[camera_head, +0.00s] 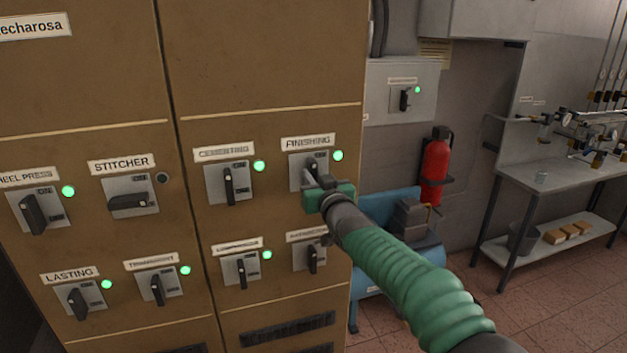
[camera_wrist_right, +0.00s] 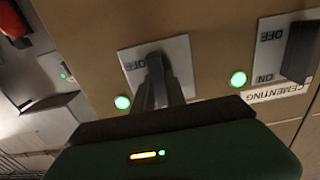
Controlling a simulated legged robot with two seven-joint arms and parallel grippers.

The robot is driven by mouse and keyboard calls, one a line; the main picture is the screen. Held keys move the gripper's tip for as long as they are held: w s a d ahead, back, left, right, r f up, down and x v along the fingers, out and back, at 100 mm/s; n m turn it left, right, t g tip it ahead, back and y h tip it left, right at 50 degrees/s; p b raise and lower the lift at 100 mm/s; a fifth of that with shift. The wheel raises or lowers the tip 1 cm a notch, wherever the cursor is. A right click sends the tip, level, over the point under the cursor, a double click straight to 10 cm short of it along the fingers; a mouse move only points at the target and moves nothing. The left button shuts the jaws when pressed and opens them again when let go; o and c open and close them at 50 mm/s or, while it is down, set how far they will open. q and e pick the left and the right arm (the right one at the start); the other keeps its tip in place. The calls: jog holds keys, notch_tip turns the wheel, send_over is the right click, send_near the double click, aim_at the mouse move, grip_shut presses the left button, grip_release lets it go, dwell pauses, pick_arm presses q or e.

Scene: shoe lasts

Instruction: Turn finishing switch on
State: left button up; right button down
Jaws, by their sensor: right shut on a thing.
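The finishing switch (camera_head: 313,164) is a dark rotary handle on a grey plate, under the FINISHING label (camera_head: 308,142) on the brown cabinet. The green lamp (camera_head: 338,155) beside it is lit, and the handle stands about upright. My right gripper (camera_head: 318,180) is at this switch, its fingers shut on the handle. In the right wrist view the handle (camera_wrist_right: 152,65) shows between the fingers, on its grey plate, with a lit green lamp (camera_wrist_right: 122,102) near it. The fingers hide part of the handle and plate. My left gripper is not in view.
The cementing switch (camera_head: 229,186) is just left, with the stitcher switch (camera_head: 130,202) farther left, its lamp dark. More switches sit below. A red fire extinguisher (camera_head: 435,168), a blue machine (camera_head: 390,205) and a metal table (camera_head: 560,175) stand to the right.

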jog(key=shift+f, duration=0.5)
jog(key=c, duration=1.8)
grip_release()
jog(key=o, duration=0.4)
jog(key=shift+w, duration=0.2)
jog(key=shift+o, duration=0.2)
jog(key=shift+a+r, duration=0.1)
jog(key=shift+r, duration=0.05)
jog(key=shift+s+r, duration=0.1)
jog(key=b+v, duration=0.5)
jog(key=v, duration=1.1)
jog(key=shift+s, duration=0.3)
